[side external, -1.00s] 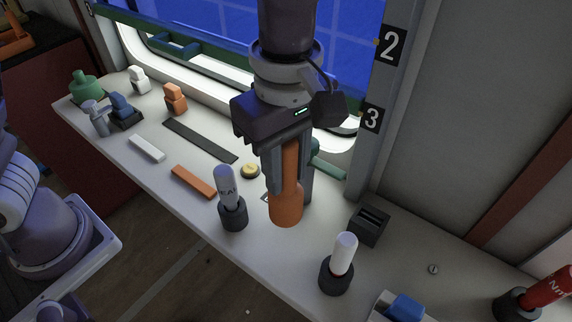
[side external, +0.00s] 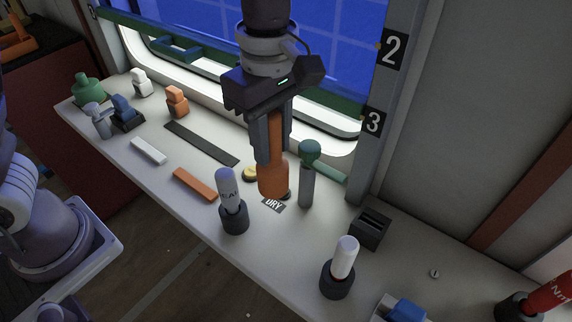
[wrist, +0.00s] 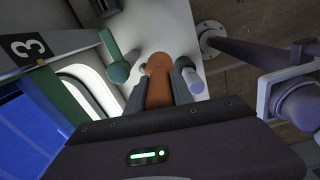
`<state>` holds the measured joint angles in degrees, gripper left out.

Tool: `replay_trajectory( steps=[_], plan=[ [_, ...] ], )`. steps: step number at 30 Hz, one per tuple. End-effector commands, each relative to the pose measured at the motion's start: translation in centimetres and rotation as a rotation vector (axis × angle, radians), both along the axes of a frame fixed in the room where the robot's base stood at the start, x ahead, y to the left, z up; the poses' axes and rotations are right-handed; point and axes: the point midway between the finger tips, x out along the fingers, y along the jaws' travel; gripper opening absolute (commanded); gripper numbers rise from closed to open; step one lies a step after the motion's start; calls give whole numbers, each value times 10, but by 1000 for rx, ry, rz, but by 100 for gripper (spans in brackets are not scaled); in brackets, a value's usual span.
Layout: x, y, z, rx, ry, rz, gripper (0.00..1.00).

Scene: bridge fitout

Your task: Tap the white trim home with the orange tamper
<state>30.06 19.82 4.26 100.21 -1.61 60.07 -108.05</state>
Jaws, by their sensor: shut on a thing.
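My gripper (side external: 272,148) is shut on the orange tamper (side external: 273,180), holding it upright with its wide end down. In the wrist view the tamper (wrist: 159,72) sits between my fingers (wrist: 158,98). In the side view its lower end is near a small lettered label (side external: 273,206) on the bench; I cannot tell the exact gap beneath it. A flat white strip, which looks like the white trim (side external: 148,150), lies on the bench at the left, well apart from the tamper. A flat orange strip (side external: 194,184) lies between them.
A green-headed tool (side external: 309,172) stands close right of the tamper. A white-topped marker in a dark holder (side external: 234,217) stands front-left. A yellow button (side external: 250,174) and long dark strip (side external: 200,143) lie behind-left. A dark slotted block (side external: 370,228) is at right.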

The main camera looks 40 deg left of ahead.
Motion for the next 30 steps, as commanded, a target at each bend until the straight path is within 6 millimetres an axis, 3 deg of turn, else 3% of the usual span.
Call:
replay_trajectory(
  steps=[4,9,15,18,21,24,30],
  plan=[
    [28,72,1,0,-2,169,0],
    [39,175,1,1,-1,399,0],
    [12,294,1,0,-1,681,0],
    [-9,335,1,-1,-1,791,0],
    [-27,361,1,-1,-2,866,0],
    [-37,373,1,-1,-2,904,0],
    [-39,376,1,-1,-2,913,0]
  ],
)
